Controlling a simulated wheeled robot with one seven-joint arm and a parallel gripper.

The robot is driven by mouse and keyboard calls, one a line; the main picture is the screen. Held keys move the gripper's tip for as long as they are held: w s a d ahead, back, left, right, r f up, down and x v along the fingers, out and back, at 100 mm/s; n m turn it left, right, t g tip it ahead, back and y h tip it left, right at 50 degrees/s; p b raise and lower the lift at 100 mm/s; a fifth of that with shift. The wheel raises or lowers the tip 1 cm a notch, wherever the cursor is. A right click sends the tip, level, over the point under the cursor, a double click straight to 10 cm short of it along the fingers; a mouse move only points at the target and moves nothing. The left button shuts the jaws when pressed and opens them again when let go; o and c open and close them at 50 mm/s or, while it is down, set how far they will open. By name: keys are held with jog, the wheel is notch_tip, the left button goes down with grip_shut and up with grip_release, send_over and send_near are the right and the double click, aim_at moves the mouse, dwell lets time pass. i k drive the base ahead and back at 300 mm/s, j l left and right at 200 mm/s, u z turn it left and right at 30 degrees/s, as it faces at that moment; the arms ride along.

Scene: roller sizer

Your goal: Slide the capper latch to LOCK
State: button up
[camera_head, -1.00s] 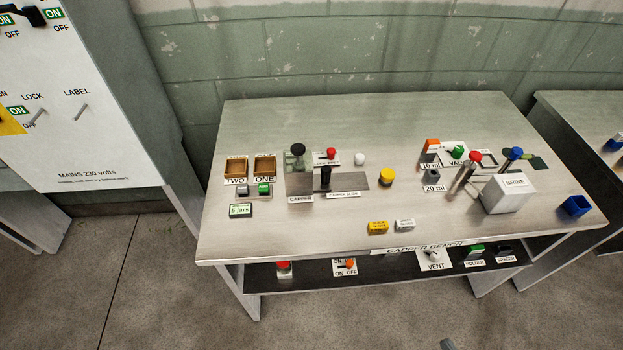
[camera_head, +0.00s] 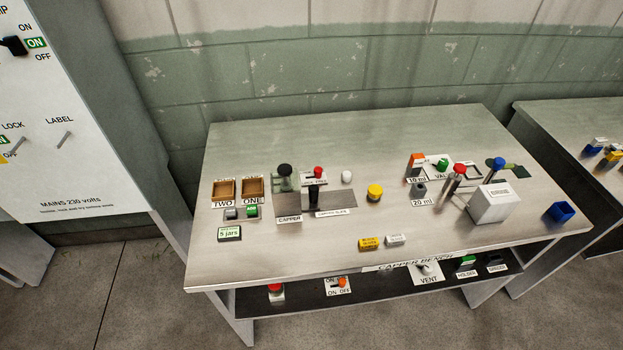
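The capper (camera_head: 284,178) stands on the left half of the metal bench in the head view, with a black knob on top and a plate labelled CAPPER in front. A black upright handle (camera_head: 314,197) stands on the dark slide strip to its right. The label at that strip's front is too small to read surely. I cannot make out which piece is the latch or a LOCK mark on the bench. A LOCK label with a small lever (camera_head: 17,146) shows on the white cabinet at left. My gripper is not in view.
The bench (camera_head: 450,125) carries wooden trays (camera_head: 223,189), a yellow knob (camera_head: 375,192), small yellow and white blocks, red and blue posts and a white BRINE box (camera_head: 490,203). A lower shelf holds switches. The cabinet (camera_head: 70,100) stands left, another bench right. The floor in front is clear.

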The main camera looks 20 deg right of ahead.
aim_at(318, 170)
jog(key=i+j+z, duration=0.25)
jog(key=i, duration=0.2)
jog(key=i+j+z, duration=0.25)
jog(key=i+j, duration=0.1)
jog(key=i, duration=0.05)
